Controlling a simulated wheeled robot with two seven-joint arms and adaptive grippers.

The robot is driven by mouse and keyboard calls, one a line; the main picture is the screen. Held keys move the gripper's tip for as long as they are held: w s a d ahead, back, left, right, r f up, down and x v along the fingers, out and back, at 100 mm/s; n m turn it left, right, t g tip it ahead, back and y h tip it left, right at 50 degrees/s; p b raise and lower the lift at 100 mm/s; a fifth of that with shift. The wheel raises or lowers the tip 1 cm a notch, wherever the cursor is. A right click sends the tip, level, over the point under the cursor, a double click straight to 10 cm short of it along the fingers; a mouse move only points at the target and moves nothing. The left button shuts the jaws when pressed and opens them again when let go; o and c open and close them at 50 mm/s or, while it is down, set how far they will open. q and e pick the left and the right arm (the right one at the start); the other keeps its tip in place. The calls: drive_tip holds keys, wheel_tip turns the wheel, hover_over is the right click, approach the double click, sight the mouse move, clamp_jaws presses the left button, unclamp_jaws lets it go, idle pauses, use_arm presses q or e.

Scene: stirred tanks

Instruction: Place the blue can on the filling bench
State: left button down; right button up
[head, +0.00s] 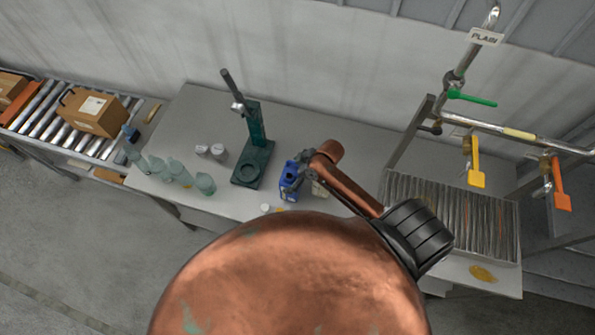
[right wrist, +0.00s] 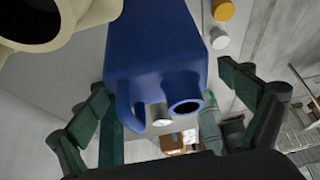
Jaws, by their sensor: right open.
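The blue can (head: 289,184) stands on the grey bench (head: 330,138), right of the green stand. In the right wrist view, the blue can (right wrist: 160,55) fills the middle, its handle and round spout towards the camera. My right gripper (head: 299,162) is at the can, partly hidden by my copper arm. In the wrist view its dark green fingers (right wrist: 165,85) are spread wide on either side of the can, with gaps visible. I cannot tell whether the can's base touches the bench. My left gripper is not in view.
A beige container (right wrist: 32,22) is close beside the can. A green stand (head: 251,150), several pale green bottles (head: 172,168) and a slatted grate (head: 450,212) are on the bench. Pipes with coloured levers (head: 474,160) rise at right. A roller conveyor (head: 50,115) carries boxes at left.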

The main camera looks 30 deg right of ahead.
drive_tip(key=b+v, duration=0.1)
drive_tip(key=v, duration=1)
